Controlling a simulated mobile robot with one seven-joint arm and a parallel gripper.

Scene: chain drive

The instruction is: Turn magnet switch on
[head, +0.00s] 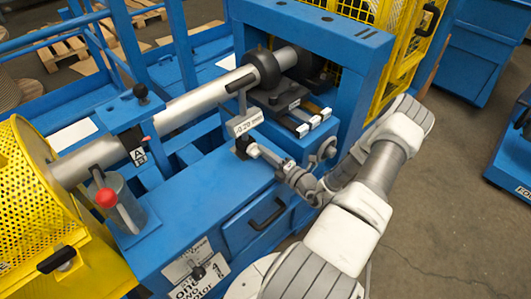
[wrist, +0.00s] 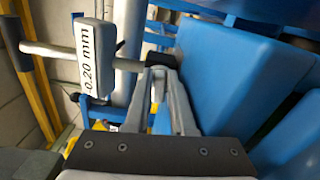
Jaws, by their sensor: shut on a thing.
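A dial gauge stand with a label reading -0.20 mm (head: 248,122) stands by the shaft on the blue machine frame. Its grey arm reaches up toward the shaft, and the label also shows in the wrist view (wrist: 93,58). A small black block (head: 242,146) sits at its lower end, apparently the magnet base; it shows in the wrist view as a dark piece (wrist: 160,62). My gripper (head: 252,151) is at this block with its fingertips (wrist: 160,76) closed on it. The magnet switch itself and its setting cannot be made out.
A long grey shaft (head: 196,101) runs above the blue frame (head: 205,195) to a black coupling (head: 262,68). A yellow mesh guard (head: 35,205) stands at left. A red knob (head: 106,197) is at front left. Open floor (head: 455,190) lies at right.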

